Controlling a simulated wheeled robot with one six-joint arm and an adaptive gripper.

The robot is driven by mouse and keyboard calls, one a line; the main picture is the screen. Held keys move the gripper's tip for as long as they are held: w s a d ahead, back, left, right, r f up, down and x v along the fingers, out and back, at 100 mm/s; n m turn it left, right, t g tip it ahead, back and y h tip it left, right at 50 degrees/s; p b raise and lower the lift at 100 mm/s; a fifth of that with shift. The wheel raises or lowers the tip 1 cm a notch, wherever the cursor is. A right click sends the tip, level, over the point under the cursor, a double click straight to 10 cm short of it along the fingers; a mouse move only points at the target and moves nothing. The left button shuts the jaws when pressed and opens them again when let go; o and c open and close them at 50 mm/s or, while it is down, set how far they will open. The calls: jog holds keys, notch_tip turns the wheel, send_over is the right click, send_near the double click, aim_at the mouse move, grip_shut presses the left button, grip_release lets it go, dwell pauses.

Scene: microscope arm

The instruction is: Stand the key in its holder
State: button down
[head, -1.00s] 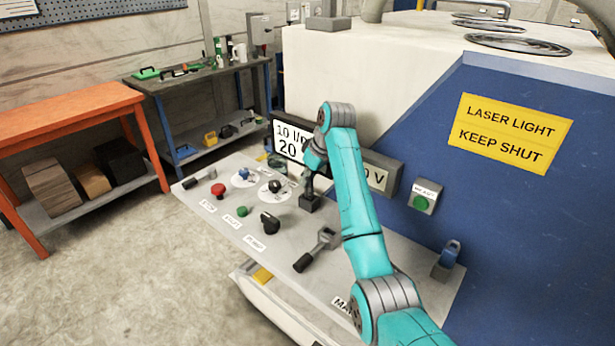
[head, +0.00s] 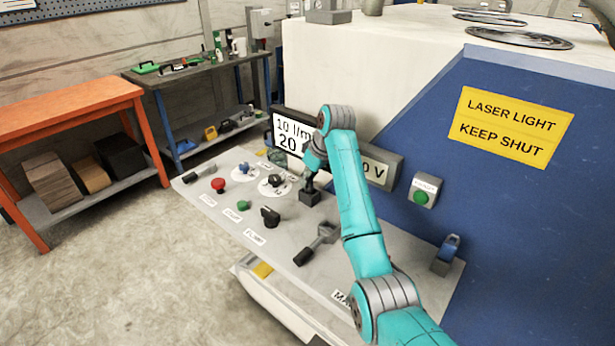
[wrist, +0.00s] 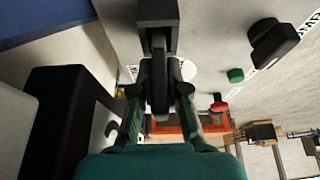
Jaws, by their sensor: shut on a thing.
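The key (wrist: 159,82) is a dark, narrow piece between the fingers in the wrist view. My gripper (wrist: 159,92) is shut on it. In the head view my gripper (head: 309,182) is low over the console, directly above a small dark block (head: 311,198), which looks like the holder. The holder also shows in the wrist view (wrist: 157,10), with a gap in its near side. The key's far end is at that gap. I cannot tell how deep it sits. In the head view the key is mostly hidden by the gripper.
The grey console panel (head: 225,215) carries a red button (head: 218,185), a black knob (head: 270,217) and a grey lever (head: 318,243) near my arm. A display (head: 290,137) stands close behind my gripper. The blue machine wall (head: 500,220) rises at the right.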

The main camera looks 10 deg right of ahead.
jog(key=shift+f, duration=0.45)
jog(key=c, duration=1.1)
grip_release()
notch_tip(320, 180, up, 10)
jog(key=shift+f, duration=0.2)
jog(key=shift+r, duration=0.2)
